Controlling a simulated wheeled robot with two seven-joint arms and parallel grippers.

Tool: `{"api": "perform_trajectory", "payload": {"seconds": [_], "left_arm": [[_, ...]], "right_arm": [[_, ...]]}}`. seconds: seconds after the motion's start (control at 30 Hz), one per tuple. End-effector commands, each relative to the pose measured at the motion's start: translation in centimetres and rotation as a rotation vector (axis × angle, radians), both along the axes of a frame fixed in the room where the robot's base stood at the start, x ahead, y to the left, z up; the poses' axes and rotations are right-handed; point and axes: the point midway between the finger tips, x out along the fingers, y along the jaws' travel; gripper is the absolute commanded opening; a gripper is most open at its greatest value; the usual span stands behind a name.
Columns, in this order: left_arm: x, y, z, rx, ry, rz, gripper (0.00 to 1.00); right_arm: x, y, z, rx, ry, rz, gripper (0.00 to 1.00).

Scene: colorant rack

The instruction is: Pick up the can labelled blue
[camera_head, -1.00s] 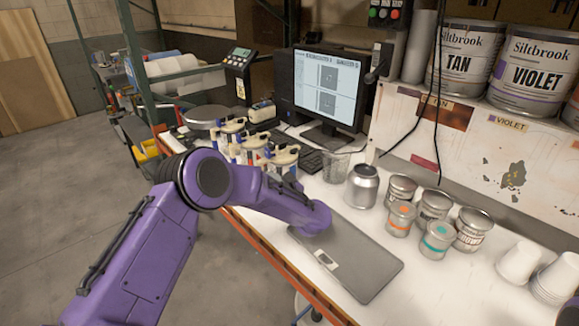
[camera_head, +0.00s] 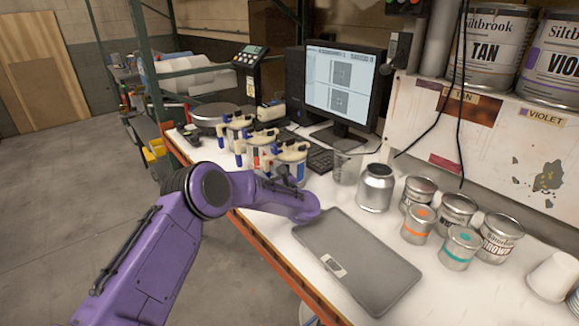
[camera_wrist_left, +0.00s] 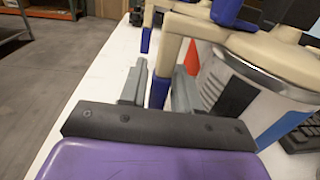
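Several metal cans with cream pump tops and blue levers stand in a row by the keyboard. The nearest can (camera_head: 298,168) shows a blue patch on its label; the same kind of blue patch is on the large can (camera_wrist_left: 285,124) at right in the left wrist view. A can behind it has a red patch (camera_wrist_left: 191,57). My left gripper (camera_wrist_left: 158,90) is beside the near can, its grey fingers apart, with a blue spout between them in the picture. I see no clear grip on it. In the head view this gripper (camera_head: 284,175) is small and dark. My right gripper is out of view.
A grey flat pad (camera_head: 365,265) lies on the white bench in front. A glass beaker (camera_head: 347,168), a silver bottle (camera_head: 376,188) and several small paint tins (camera_head: 456,212) stand behind it.

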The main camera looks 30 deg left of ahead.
Motion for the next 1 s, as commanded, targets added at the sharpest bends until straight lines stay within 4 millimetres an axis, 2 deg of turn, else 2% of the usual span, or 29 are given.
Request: {"api": "perform_trajectory", "payload": {"seconds": [0.1, 0.33, 0.37, 0.43, 0.47, 0.77, 0.87, 1.0], "left_arm": [[0.7, 1.4, -0.2, -0.001, 0.000, 0.001, 0.32], [0.9, 1.6, -0.1, 0.000, 0.001, -0.001, 0.32], [0.8, 1.6, -0.1, 0.000, 0.001, -0.001, 0.25], [0.8, 1.6, -0.1, 0.000, 0.001, -0.001, 0.03], [0.8, 1.6, -0.1, 0.000, 0.001, -0.001, 0.00], [0.9, 1.6, 0.3, 0.000, -0.002, 0.000, 0.00], [0.9, 1.6, 1.7, -0.001, -0.004, 0.000, 0.00], [0.9, 1.7, 5.3, -0.001, -0.006, 0.000, 0.00]], "right_arm": [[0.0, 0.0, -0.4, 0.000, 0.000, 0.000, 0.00], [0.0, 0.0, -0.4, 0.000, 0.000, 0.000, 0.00], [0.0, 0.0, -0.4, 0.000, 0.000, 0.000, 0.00], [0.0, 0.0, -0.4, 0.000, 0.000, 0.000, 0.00], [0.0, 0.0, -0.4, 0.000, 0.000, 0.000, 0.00], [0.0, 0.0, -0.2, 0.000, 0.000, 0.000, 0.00], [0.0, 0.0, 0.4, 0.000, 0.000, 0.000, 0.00], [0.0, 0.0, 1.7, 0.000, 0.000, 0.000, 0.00]]}}
